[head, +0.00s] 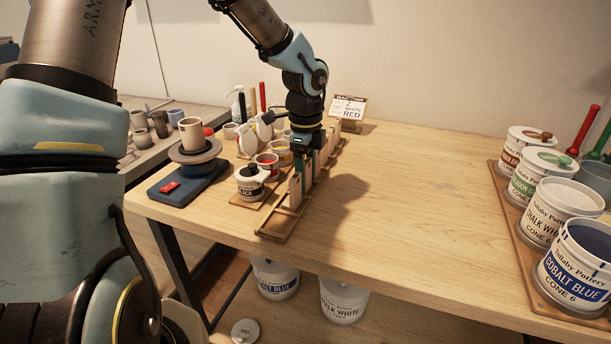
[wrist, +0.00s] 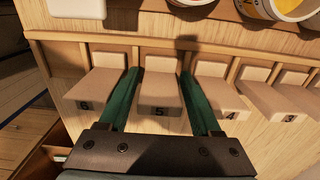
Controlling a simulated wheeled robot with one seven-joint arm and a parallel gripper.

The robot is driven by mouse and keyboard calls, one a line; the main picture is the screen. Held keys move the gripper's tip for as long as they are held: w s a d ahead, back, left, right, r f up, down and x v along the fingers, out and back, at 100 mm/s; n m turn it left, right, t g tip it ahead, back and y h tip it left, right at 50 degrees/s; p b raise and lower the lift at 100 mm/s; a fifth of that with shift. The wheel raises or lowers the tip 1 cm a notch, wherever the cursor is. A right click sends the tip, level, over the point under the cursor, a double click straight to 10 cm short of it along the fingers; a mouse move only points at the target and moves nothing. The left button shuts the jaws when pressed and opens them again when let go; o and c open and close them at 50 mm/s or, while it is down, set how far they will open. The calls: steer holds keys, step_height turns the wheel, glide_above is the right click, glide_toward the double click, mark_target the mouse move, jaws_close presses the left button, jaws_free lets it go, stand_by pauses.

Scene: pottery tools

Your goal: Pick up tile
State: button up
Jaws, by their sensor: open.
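Several cream tiles numbered on their lower ends stand in a row in a wooden rack (head: 270,228). In the wrist view, the tile marked 5 (wrist: 160,93) is in the middle, with the tile marked 6 (wrist: 92,90) to its left and the tile marked 4 (wrist: 222,95) to its right. My gripper (wrist: 160,82) is open, its green fingers on either side of tile 5, in the gaps beside its neighbours. I cannot tell whether they touch it. In the head view my gripper (head: 307,162) points down over the rack and hides part of the row.
Glaze jars, including one marked black (head: 251,183), stand close left of the rack. A cup sits on a banding wheel (head: 195,152) on a blue base further left. A sign (head: 348,110) stands behind. Large glaze buckets (head: 556,212) stand at the right; the middle table is clear.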

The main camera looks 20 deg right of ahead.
jaws_close()
stand_by(0.5)
steer(key=shift+r, duration=0.1)
